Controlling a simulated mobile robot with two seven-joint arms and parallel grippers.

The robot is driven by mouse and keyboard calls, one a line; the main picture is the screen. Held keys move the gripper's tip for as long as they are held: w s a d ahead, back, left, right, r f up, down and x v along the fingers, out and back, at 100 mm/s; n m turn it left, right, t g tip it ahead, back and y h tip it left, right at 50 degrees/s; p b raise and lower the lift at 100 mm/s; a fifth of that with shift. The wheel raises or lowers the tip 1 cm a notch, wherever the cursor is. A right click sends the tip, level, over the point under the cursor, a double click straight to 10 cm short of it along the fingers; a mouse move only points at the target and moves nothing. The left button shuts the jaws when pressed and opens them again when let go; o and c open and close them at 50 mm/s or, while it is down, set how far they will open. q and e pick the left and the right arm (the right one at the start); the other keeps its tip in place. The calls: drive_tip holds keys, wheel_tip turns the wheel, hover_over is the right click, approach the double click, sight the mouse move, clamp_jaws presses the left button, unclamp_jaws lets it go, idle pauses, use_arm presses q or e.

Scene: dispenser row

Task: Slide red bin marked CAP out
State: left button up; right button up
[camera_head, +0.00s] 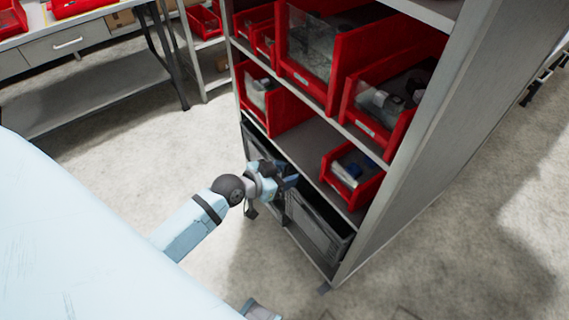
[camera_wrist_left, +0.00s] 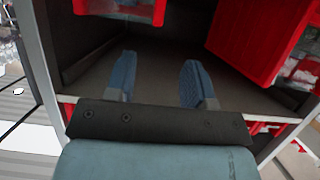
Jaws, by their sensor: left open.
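Several red bins stand in the grey shelf unit; I cannot read a CAP mark on any of them. On the lower red-bin shelf are a left red bin (camera_head: 287,113) and a right red bin (camera_head: 368,193) with small items inside. My left gripper (camera_head: 287,178) is in front of the unit, low, near the gap between these bins. In the left wrist view its two blue fingers (camera_wrist_left: 160,75) are apart with nothing between them. Red bins show there at the upper left (camera_wrist_left: 120,10) and upper right (camera_wrist_left: 250,35), apart from the fingers. My right gripper is not in view.
Larger red bins (camera_head: 335,75) fill the shelf above. Grey crates (camera_head: 318,228) stand on the bottom level, partly behind my left gripper. The unit's side panel (camera_head: 430,150) bounds it on the right. A workbench (camera_head: 75,45) is at the far left. The floor between is clear.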

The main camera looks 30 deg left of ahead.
sight(323, 163)
use_arm(q)
drive_tip(key=shift+w, duration=0.1)
drive_tip(key=x, duration=1.3)
drive_tip(key=shift+w+d+f, duration=0.15)
drive_tip(key=shift+w, duration=0.1)
clamp_jaws()
